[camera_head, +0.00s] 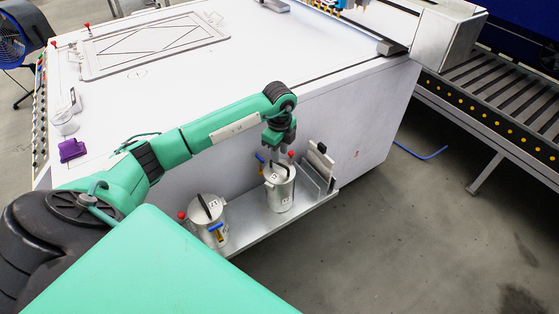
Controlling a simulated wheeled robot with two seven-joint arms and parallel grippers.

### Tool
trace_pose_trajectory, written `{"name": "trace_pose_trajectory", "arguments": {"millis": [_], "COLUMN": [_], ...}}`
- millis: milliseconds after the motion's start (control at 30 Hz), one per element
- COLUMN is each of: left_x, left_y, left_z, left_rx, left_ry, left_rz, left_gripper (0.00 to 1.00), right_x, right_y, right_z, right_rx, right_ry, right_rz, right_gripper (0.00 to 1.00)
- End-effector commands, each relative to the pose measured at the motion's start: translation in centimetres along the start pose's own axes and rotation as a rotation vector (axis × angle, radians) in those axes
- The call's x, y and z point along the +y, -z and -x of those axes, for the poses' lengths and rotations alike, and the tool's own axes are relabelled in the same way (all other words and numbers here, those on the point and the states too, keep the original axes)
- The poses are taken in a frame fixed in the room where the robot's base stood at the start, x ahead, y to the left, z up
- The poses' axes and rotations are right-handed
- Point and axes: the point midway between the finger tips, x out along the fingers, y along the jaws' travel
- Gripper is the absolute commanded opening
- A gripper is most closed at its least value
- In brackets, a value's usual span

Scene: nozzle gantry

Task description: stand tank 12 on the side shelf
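Two silver metal tanks with black lid handles, red knobs and blue-and-yellow valves stand upright on the side shelf (262,229), a grey ledge along the side of the white machine. The right tank (280,193) is at the shelf's far end; the left tank (208,226) is nearer to me. Their labels are too small to read surely, so I cannot tell which is tank 12. My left gripper (279,157) points down right at the right tank's handle. Its fingers are small and partly hidden, so I cannot tell whether they hold the handle. My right gripper is out of view.
Upright metal plates (320,167) stand at the shelf's far end, close beside the right tank. The white machine top (230,75) holds a flat framed plate (150,45), a purple block (71,150) and a clear cup. A roller conveyor (500,90) is at right; floor before it is clear.

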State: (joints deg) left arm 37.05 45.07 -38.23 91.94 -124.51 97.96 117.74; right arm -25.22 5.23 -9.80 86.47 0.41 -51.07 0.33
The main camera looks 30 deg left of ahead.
Motion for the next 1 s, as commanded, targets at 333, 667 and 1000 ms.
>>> {"name": "trace_pose_trajectory", "arguments": {"millis": [333, 667, 1000], "left_x": [0.0, 0.5, -0.1], "left_y": [0.0, 10.2, 23.6], "left_z": [5.7, 1.6, 1.1], "left_rx": [-0.001, 0.433, 1.217], "left_ry": [0.000, 0.082, 0.588], "left_rz": [0.000, -0.230, -0.152], "left_gripper": [0.30, 0.30, 0.30], "right_x": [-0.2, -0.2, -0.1], "right_y": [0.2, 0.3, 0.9], "right_z": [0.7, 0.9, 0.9], "right_rx": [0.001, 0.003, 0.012], "right_ry": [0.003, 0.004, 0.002], "right_rz": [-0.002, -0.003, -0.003], "right_gripper": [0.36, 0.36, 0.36]}}
